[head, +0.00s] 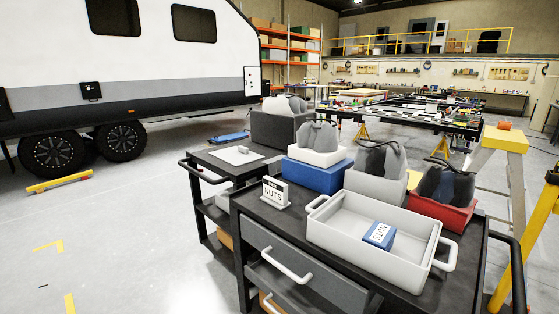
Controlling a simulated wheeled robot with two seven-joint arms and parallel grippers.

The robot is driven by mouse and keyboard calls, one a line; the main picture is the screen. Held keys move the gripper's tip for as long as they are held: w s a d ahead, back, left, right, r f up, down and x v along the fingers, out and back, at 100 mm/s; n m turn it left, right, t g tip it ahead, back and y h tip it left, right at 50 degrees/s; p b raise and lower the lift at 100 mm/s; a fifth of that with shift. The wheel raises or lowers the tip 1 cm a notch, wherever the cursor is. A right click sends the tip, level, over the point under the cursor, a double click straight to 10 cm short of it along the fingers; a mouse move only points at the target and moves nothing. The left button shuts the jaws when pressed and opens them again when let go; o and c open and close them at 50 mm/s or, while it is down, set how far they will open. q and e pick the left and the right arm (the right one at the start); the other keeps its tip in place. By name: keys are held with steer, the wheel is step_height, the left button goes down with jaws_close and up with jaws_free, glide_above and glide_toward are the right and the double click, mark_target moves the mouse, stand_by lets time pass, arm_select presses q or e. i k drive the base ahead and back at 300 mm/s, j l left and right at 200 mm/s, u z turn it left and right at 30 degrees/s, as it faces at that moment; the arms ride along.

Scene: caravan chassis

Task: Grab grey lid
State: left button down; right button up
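A flat light-grey plate (231,157) lies on the top of the left black cart, with a small grey knob-like piece (243,149) on it. It looks like the grey lid, but it is too small to be sure. A light-grey open bin (330,232) with side handles stands on the nearer cart and holds a blue box (380,234) marked NUTS. Neither of my grippers is in view.
The nearer black cart (262,217) also carries a NUTS sign (275,193) and blue (317,176), white and red (443,213) bins holding dark or grey bags. A dark grey bin (280,130) stands behind the plate. A yellow ladder (505,138) is at right. Floor at left is mostly clear.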

mark_target(235, 156)
steer(key=j+u, duration=0.1)
steer(key=u, duration=0.3)
steer(key=i+u, duration=0.15)
steer(key=u, duration=0.25)
steer(key=i+j+u, duration=0.1)
steer(key=u, duration=0.3)
steer(key=i+u, duration=0.1)
steer(key=u, duration=0.35)
steer(key=i, duration=1.6)
steer(key=i+z, duration=0.1)
steer(key=i, duration=1.5)
steer(key=i+l+z, duration=0.2)
steer(key=i, duration=0.3)
steer(key=i+z, duration=0.2)
steer(key=i, duration=0.3)
steer(key=i+z, duration=0.25)
steer(key=i, duration=0.25)
steer(key=i+j+z, duration=0.2)
steer(key=i, duration=0.3)
steer(key=i+j+z, duration=0.2)
steer(key=i, duration=0.3)
steer(key=i+j+z, duration=0.2)
steer(key=i, duration=0.25)
